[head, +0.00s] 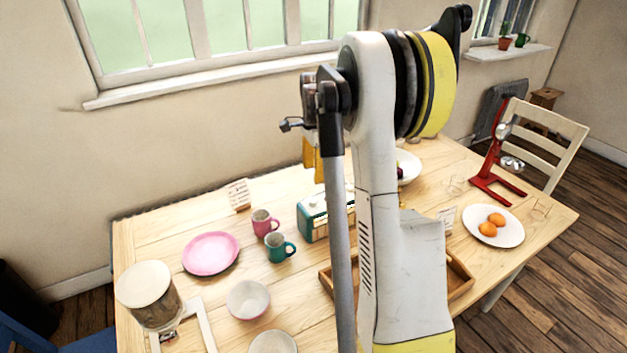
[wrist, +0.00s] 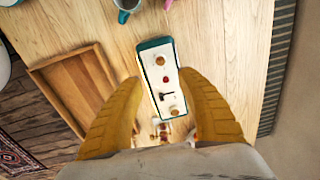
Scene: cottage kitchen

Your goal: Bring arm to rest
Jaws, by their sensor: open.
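My gripper shows in the wrist view (wrist: 165,112) with its two yellow fingers spread apart and nothing held between them. Beyond the fingers lies a teal radio with a cream face (wrist: 163,75), lower down on the table. In the head view my arm stands large in the middle. A yellow part of my gripper shows beside the arm, above the radio (head: 312,218); its fingertips are hidden there. The wooden table (head: 160,228) lies below.
A wooden tray (head: 461,279) sits partly behind my arm. A window wall rises behind.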

